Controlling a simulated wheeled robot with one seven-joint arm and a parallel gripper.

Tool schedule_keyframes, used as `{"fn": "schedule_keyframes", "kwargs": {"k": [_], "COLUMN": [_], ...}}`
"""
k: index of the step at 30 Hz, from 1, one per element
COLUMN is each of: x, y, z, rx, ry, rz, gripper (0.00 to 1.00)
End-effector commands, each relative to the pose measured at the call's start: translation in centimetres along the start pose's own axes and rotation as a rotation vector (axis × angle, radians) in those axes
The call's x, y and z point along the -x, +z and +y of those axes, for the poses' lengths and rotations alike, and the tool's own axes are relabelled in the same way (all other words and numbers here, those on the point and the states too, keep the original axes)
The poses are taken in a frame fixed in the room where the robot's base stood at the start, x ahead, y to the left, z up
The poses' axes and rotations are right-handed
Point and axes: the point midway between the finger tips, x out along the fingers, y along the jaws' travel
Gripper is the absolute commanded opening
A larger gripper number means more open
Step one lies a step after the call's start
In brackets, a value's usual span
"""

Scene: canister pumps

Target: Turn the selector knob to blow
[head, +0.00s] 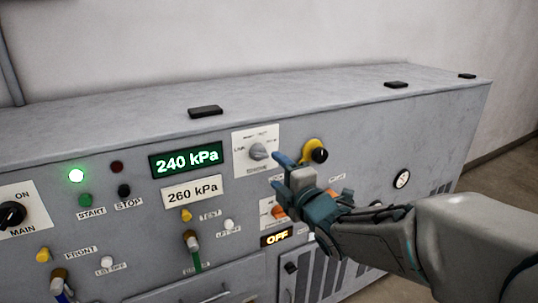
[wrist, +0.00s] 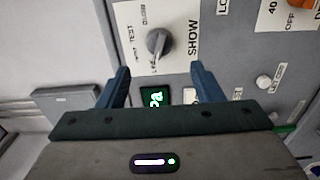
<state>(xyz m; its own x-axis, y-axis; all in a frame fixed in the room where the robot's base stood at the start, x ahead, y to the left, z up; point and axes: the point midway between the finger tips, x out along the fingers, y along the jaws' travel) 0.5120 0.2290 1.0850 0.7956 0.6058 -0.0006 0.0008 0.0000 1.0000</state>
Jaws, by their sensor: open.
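The selector knob (head: 258,151) is a grey knob on a white plate on the panel, right of the green 240 kPa display. In the wrist view the knob (wrist: 158,42) has small labels around it that look like LINE, TEST and BLOW. Its narrow end appears to point toward LINE, though the print is small. My gripper (head: 277,171) is open, with blue fingers just right of and below the knob in the head view. In the wrist view my gripper (wrist: 160,74) has its fingertips either side of the knob's line, short of it and apart from it.
A yellow fitting with a black knob (head: 317,152) stands out close to my gripper on the right. The 260 kPa plate (head: 192,191), the OFF display (head: 277,237) and the MAIN switch (head: 12,214) share the panel. Dark blocks (head: 205,111) lie on top.

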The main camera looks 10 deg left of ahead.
Motion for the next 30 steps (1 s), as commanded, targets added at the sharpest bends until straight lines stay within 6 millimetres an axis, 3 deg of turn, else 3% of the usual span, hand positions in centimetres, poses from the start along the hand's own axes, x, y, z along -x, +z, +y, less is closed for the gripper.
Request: {"fn": "schedule_keyframes", "kwargs": {"k": [9, 15, 21, 30], "x": [-5.3, -7.8, -8.9, -9.0], "y": [0.1, 0.2, 0.2, 0.3], "z": [0.1, 0.1, 0.0, 0.0], "rx": [-0.001, 0.000, 0.000, 0.000], "ry": [-0.001, -0.001, 0.000, 0.000], "rz": [-0.001, -0.003, -0.004, -0.004], "gripper": [0.60, 0.60, 0.60, 0.60]}}
